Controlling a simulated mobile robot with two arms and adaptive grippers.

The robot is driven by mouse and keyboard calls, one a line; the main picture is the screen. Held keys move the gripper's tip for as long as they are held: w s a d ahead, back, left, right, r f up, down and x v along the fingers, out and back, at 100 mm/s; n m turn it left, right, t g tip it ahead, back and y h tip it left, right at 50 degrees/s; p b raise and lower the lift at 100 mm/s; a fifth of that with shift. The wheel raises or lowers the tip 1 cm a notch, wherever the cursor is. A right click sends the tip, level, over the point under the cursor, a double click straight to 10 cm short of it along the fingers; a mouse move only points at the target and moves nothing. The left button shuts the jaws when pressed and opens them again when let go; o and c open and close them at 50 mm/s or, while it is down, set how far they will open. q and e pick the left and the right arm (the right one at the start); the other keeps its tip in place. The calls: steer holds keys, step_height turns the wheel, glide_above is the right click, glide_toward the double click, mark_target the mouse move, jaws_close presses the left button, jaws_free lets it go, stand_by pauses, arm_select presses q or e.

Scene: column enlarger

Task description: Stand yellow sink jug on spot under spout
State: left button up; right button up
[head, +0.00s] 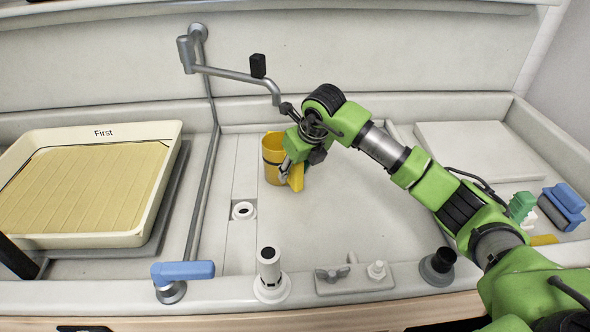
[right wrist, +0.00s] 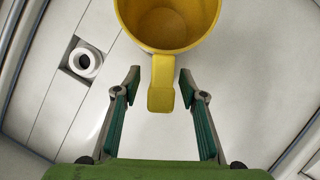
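The yellow jug (head: 272,160) stands upright in the sink, just below and left of the end of the metal spout (head: 240,76). In the right wrist view the jug (right wrist: 128,12) is seen from above, and its inside looks empty. Its handle (right wrist: 161,85) points toward my right gripper (right wrist: 158,82). The gripper is open, with one finger on each side of the handle and a gap to both. In the head view my right gripper (head: 289,172) is at the jug's right side and hides part of it. No marked spot stands out. My left gripper is not in view.
A cream tray (head: 170,150) marked "First" stands on the left. A drain hole (head: 243,210) lies in front of the jug. A blue-handled tap (head: 184,271) and a white post (head: 270,272) line the front edge. The sink floor right of the jug is clear.

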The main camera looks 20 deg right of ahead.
steer(key=shift+s+r+p, duration=0.2)
steer(key=shift+r+p, duration=0.15)
steer(key=shift+r, duration=0.25)
steer(key=shift+p+v, duration=1.15)
steer(key=shift+v, duration=0.85)
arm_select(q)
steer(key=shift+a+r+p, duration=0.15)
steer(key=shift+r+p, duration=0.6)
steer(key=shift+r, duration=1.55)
arm_select(e)
steer(key=shift+v, duration=1.35)
steer(key=v, duration=1.2)
steer(key=shift+s, duration=0.15)
steer(key=shift+f, duration=0.1)
